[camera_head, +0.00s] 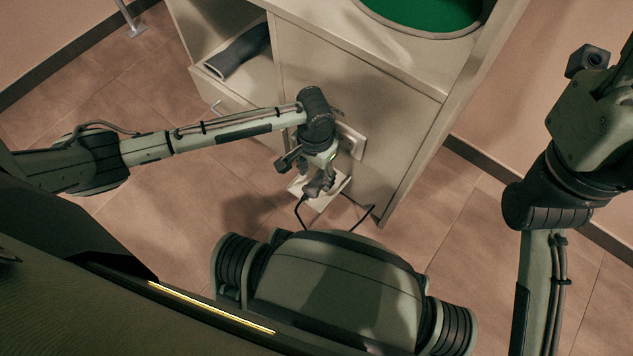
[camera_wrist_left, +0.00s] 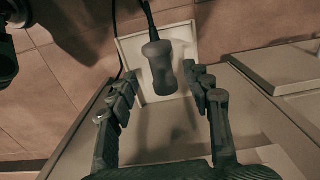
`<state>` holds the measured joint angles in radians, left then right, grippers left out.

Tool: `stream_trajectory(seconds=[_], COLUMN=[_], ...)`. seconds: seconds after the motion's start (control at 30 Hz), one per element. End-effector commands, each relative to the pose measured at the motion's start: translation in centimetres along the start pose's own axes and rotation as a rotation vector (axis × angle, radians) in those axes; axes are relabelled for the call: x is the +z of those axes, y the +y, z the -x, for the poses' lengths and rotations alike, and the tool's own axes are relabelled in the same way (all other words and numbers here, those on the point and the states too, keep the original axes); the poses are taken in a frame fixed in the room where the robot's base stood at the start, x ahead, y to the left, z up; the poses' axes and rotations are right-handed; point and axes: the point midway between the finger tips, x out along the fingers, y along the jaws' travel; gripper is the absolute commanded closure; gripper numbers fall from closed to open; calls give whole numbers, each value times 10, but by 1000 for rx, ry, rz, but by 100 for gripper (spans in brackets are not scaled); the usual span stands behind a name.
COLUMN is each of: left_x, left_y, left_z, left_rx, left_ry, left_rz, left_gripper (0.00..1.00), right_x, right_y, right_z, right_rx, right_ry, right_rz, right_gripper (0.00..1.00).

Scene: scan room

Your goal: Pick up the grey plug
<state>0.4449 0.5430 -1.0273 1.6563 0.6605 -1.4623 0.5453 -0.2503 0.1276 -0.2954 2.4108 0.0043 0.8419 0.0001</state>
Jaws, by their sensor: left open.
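The grey plug (camera_wrist_left: 160,66) is a dark, rounded cylinder with a black cord leaving one end. It lies over a small white tray (camera_wrist_left: 133,46) on the cabinet's side; I cannot tell if it touches the tray. In the head view the plug (camera_head: 314,187) shows just below my left gripper (camera_head: 309,172). In the left wrist view that gripper (camera_wrist_left: 160,82) is open, with a finger on either side of the plug's near end and nothing clearly held. My right arm stands at the right of the head view; its gripper is not visible.
A pale cabinet (camera_head: 345,80) stands beside the gripper, with a green round inset (camera_head: 425,12) on top and a dark object (camera_head: 238,50) on its open shelf. A white socket plate (camera_head: 351,141) is on its side. Tiled floor (camera_head: 150,225) is clear at left.

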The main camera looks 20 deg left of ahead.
Motion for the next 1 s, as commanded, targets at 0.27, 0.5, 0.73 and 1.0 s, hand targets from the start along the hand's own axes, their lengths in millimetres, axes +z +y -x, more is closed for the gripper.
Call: stream_trajectory(seconds=[0.27,0.5,0.73,1.0], left_x=[-2,-2,-2,-2], left_y=[-2,-2,-2,-2], left_z=[-41,-42,-42,-42], left_rx=[-1,0,0,0], left_ry=[0,2,2,2], left_rz=[-1,-1,-1,-1], left_gripper=[50,50,74,100], right_x=[4,5,5,5], right_y=[-3,-3,-3,-3], right_z=[-1,-3,-3,-3], right_rx=[-55,-59,-59,-59], right_ry=[37,38,37,37], right_rz=[11,13,13,13], right_gripper=[60,60,60,60])
